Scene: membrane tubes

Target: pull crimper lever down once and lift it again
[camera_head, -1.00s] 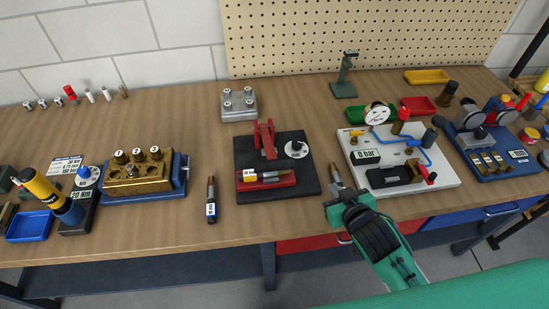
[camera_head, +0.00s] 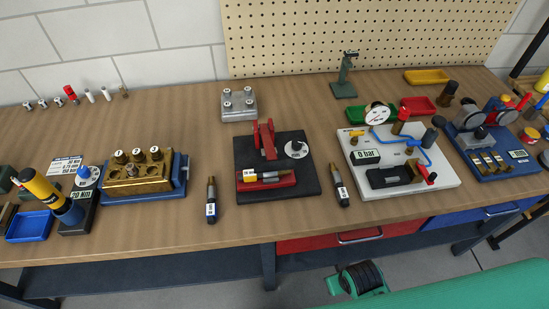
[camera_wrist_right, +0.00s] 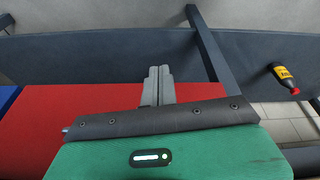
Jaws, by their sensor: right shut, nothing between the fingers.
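The crimper has a black base plate (camera_head: 304,184), a red lever (camera_head: 266,140) raised at the back, and a red block (camera_head: 283,188) in front. A tube (camera_head: 265,177) with a white label and brass end lies along the red block. A dial with a dark knob (camera_head: 296,149) sits on the plate's right. My right gripper (camera_wrist_right: 158,85) is shut and empty in the right wrist view. In the head view only my green and black wrist shows, low in front of the bench edge, well away from the lever; its fingers are hidden there. My left gripper is not in view.
Dark labelled tubes lie left (camera_head: 211,201) and right (camera_head: 339,186) of the crimper. A white pressure panel (camera_head: 440,180) stands to the right, a brass block (camera_head: 137,177) to the left, a grey metal block (camera_head: 239,104) behind.

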